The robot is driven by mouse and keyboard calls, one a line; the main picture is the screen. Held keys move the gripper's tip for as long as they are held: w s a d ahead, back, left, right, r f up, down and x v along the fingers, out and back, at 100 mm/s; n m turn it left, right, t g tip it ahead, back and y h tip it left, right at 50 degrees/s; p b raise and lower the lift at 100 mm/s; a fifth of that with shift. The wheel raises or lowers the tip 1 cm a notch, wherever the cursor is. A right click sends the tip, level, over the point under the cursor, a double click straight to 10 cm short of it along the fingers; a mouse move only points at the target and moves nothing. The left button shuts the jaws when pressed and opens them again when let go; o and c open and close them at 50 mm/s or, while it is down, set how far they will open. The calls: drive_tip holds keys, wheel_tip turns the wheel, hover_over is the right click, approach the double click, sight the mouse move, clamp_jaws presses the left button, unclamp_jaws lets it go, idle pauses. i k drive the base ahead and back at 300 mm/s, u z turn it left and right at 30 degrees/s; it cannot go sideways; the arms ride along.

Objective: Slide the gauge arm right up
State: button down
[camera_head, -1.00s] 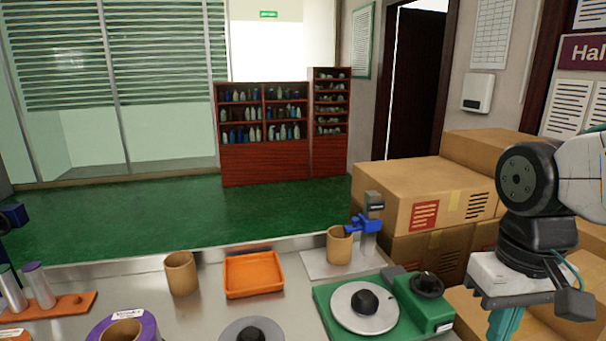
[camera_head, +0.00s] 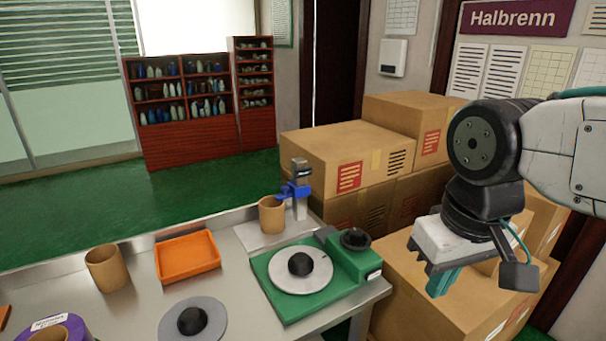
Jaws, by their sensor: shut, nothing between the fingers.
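The gauge stands at the back right of the metal bench, a grey post (camera_head: 300,188) on a pale base plate (camera_head: 250,238). Its blue gauge arm (camera_head: 293,191) sits partway up the post and reaches left, at about the rim of a tan cardboard tube (camera_head: 271,214). Whether the arm touches the tube I cannot tell. My gripper (camera_head: 440,284) is right of the bench, in front of the cardboard boxes and well apart from the gauge. Its teal fingers point down, shut and empty.
A green device with a round grey plate (camera_head: 316,275) stands in front of the gauge. An orange tray (camera_head: 188,256), another tan tube (camera_head: 106,268), a grey disc (camera_head: 208,325) and a purple roll (camera_head: 62,330) are on the bench. Stacked cardboard boxes (camera_head: 345,150) stand behind the gauge.

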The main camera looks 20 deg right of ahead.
sight(285, 192)
drive_tip(key=z, duration=0.05)
drive_tip(key=k, duration=0.5)
drive_tip(key=u, duration=0.85)
drive_tip(key=i, duration=0.95)
drive_tip(key=z, duration=0.9)
